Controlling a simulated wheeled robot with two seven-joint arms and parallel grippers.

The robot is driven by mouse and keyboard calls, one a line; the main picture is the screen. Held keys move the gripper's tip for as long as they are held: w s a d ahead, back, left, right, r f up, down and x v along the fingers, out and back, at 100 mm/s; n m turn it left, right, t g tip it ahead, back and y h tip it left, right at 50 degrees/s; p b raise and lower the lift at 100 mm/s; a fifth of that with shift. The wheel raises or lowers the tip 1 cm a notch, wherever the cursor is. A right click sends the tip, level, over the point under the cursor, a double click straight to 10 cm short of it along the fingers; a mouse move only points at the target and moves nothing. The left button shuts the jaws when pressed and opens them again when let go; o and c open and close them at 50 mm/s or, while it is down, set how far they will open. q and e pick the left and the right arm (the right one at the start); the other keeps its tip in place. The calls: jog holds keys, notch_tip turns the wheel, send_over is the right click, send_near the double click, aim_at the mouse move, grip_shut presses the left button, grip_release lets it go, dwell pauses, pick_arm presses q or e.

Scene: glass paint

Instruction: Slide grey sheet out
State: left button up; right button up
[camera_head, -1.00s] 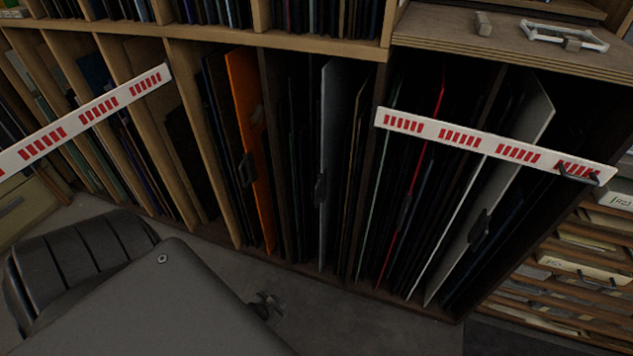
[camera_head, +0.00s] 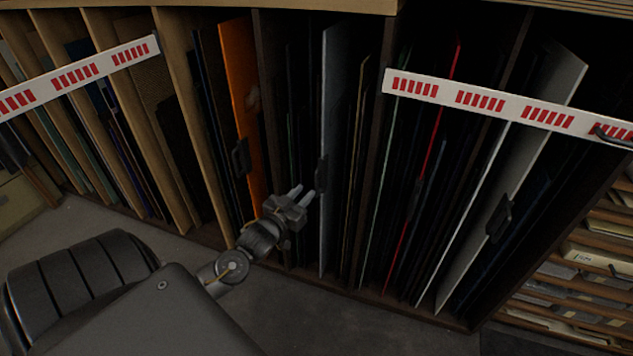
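A grey sheet (camera_head: 338,95) stands upright in the middle compartment of the rack, with a dark handle (camera_head: 321,173) on its front edge. My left gripper (camera_head: 305,192) is just left of and slightly below this handle, with its two fingers apart and pointing up and to the right. No sheet or handle is visible between the fingers. Whether a fingertip touches the handle, I cannot tell. My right gripper is not in view.
An orange sheet (camera_head: 239,85) with a handle stands to the left. A pale sheet (camera_head: 535,140) with a handle and a red-edged sheet (camera_head: 430,150) stand to the right. Red-marked white bars (camera_head: 490,103) cross the neighbouring bays. The floor (camera_head: 330,320) in front is clear.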

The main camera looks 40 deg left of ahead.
aim_at(316, 180)
pick_arm(q)
jog(key=w, duration=0.5)
jog(key=w+a, duration=0.1)
jog(key=w, duration=0.1)
jog(key=shift+w+b, duration=0.35)
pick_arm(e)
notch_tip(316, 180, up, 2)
pick_arm(q)
grip_shut()
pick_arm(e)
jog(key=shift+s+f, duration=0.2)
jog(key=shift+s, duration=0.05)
